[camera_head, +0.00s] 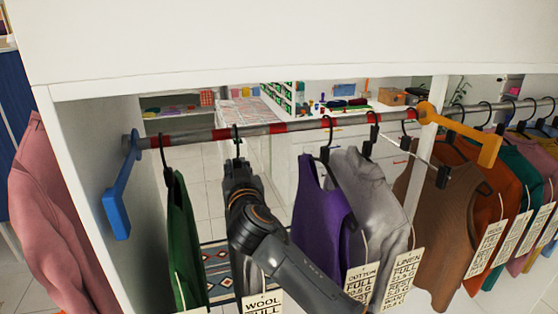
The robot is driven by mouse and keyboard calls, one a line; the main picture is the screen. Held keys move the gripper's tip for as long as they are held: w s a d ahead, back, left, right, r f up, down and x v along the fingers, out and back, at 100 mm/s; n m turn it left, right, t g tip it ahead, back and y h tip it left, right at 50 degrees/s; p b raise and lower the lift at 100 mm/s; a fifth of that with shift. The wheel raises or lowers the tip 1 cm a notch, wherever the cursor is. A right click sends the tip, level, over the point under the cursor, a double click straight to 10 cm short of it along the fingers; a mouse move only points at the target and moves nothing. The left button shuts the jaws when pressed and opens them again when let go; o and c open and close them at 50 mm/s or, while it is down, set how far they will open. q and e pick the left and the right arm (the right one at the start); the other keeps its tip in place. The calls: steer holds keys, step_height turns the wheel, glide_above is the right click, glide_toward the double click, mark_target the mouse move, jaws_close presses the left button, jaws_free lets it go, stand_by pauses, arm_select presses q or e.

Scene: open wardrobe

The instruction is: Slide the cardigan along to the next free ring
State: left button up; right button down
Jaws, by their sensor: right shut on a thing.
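My right gripper (237,163) is at the rail, shut on a hanger whose dark hook (236,133) sits over the rail. A garment hangs below it, mostly hidden behind my arm; a greyish strip (253,284) and a tag reading WOOL FULL (262,304) show. It appears to be the cardigan, but its shape cannot be made out. The metal rail (190,138) carries red rings; one (221,134) is just left of the held hook, another (277,128) to its right with no hanger on it. My left gripper is not in view.
A green garment (183,240) hangs left, near a blue bracket (118,212). A purple top (318,215) and a grey garment (368,195) hang right, then a brown one (435,225) near an orange bracket (470,131). The rail between held hook and purple top's hanger is free.

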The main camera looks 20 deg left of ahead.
steer(key=c, duration=1.4)
jaws_free()
steer(key=shift+y, duration=0.4)
steer(key=s+a, duration=0.2)
steer(key=a, duration=0.1)
steer(key=shift+s+a+r, duration=0.1)
steer(key=shift+s+a, duration=0.1)
steer(key=shift+s, duration=0.2)
steer(key=shift+o, duration=1.3)
steer(key=shift+w+a+g, duration=0.1)
steer(key=shift+a+g, duration=0.15)
steer(key=shift+g, duration=0.05)
steer(key=shift+h, duration=0.3)
steer(key=s+d, duration=0.1)
steer(key=d, duration=0.1)
steer(key=s+d, duration=0.1)
steer(key=d, duration=0.1)
steer(key=s+d+f, duration=0.1)
steer(key=s+d, duration=0.1)
steer(key=shift+d, duration=0.35)
steer(key=shift+w+d, duration=0.1)
